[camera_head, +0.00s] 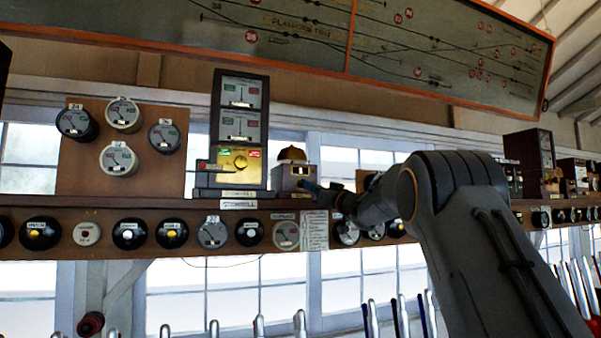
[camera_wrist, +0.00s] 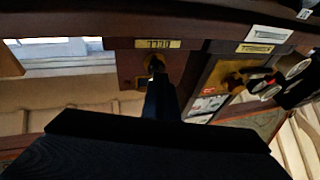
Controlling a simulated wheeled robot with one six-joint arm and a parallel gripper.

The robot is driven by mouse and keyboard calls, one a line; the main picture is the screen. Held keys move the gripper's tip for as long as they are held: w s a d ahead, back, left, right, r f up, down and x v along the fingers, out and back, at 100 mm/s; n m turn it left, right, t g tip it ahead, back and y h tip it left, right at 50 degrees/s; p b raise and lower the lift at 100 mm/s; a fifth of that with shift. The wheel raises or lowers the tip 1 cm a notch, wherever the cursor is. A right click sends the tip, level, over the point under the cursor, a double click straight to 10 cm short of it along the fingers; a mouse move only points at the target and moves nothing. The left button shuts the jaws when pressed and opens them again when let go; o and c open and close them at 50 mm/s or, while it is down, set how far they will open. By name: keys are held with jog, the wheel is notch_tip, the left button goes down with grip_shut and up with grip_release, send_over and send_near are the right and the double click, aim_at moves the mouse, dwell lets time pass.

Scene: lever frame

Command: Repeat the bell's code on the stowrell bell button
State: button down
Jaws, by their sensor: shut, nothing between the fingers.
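The stowrell instrument (camera_head: 239,126) is a tall dark case on the shelf, with two dial faces above a yellow panel. A white name plate (camera_head: 238,204) sits below it. Just to its right stands the brown bell box (camera_head: 284,181) with a brass dome (camera_head: 292,154) on top. My gripper (camera_head: 307,186) is shut and empty, its tips at the front of this box.
The shelf (camera_head: 120,202) carries a row of round dials and knobs on its front edge. A board of round gauges (camera_head: 88,165) hangs left. A track diagram (camera_head: 300,35) spans the top. Lever tops (camera_head: 300,320) stand below. More instruments (camera_head: 530,160) stand right.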

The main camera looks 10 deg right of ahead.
jog(key=shift+w, duration=0.2)
jog(key=shift+s, duration=0.3)
dwell(0.6)
jog(key=shift+s, duration=0.15)
jog(key=s, duration=0.2)
jog(key=s+d, duration=0.1)
jog(key=s, duration=0.1)
jog(key=shift+s+b, duration=0.3)
